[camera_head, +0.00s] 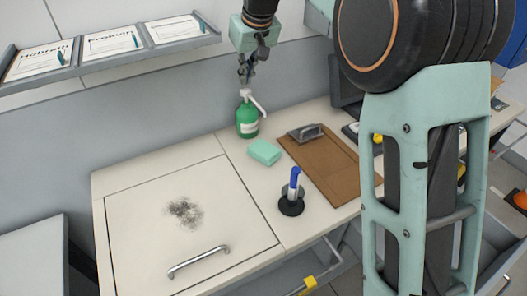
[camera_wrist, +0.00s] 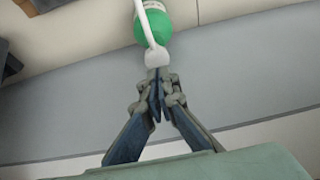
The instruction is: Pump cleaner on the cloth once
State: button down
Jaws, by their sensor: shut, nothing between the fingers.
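A green bottle (camera_head: 247,121) with a white pump head (camera_head: 250,97) stands upright on the bench near the back wall. The bottle also shows in the wrist view (camera_wrist: 155,27), with its white pump (camera_wrist: 157,57) toward my fingers. A mint-green block, apparently the folded cloth (camera_head: 264,152), lies on the bench just right of and in front of the bottle. My gripper (camera_head: 246,82) is shut and empty, pointing down right above the pump head. In the wrist view my fingertips (camera_wrist: 157,77) are close to the pump; I cannot tell whether they touch it.
A brown clipboard (camera_head: 328,165) lies right of the cloth. A blue marker (camera_head: 294,182) stands in a black round holder (camera_head: 291,205) in front. A panel with a metal handle (camera_head: 199,261) and a dark smudge (camera_head: 184,211) lies left. A shelf with cards (camera_head: 110,58) is on the wall.

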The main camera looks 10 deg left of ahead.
jog(key=shift+r, duration=0.1)
notch_tip(320, 180, up, 6)
jog(key=p, duration=0.5)
jog(key=shift+s, duration=0.1)
